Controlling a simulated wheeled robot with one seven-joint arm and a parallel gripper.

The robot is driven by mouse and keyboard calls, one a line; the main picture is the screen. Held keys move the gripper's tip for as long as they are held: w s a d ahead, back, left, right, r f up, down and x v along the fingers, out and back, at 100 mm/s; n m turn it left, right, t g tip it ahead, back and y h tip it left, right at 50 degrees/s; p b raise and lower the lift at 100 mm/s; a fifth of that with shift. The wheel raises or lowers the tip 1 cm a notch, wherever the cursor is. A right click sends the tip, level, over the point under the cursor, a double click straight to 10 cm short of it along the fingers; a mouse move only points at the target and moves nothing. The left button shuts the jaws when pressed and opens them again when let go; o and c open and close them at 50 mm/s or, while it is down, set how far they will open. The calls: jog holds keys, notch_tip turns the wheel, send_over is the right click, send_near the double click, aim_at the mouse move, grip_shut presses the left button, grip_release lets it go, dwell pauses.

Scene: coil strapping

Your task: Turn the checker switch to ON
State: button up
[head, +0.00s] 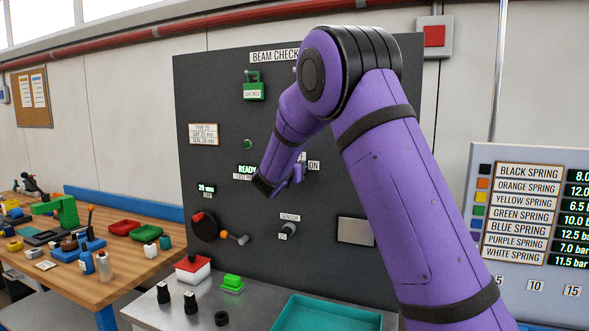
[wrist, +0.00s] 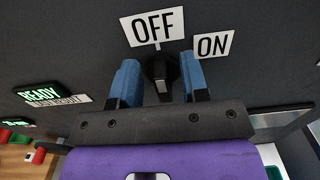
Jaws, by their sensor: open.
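The checker switch (wrist: 161,76) is a black knob on the dark panel, seen in the wrist view just below the white OFF sign (wrist: 153,27). The ON sign (wrist: 213,44) is to its upper right. The knob stands roughly upright, toward OFF, though its pointer is hard to make out. My gripper (wrist: 160,66) is open, with one blue finger on each side of the knob. I cannot tell whether either finger touches it. In the head view my gripper (head: 297,175) is at the panel below the ON sign (head: 313,165), and my arm hides the switch.
The BEAM CHECK panel (head: 223,95) carries a lit READY display (head: 247,170), a green-handled device (head: 253,88), a dark round crank (head: 205,226) and a lower knob (head: 289,228). A teal tray (head: 330,318) and small parts stand on the bench below. A wooden table is at left.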

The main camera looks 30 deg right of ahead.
grip_shut()
jog(key=shift+m, duration=0.4)
jog(key=m, duration=0.7)
jog(key=s+d+f+m, duration=0.1)
jog(key=m, duration=0.3)
jog(key=shift+s, duration=0.1)
dwell(0.5)
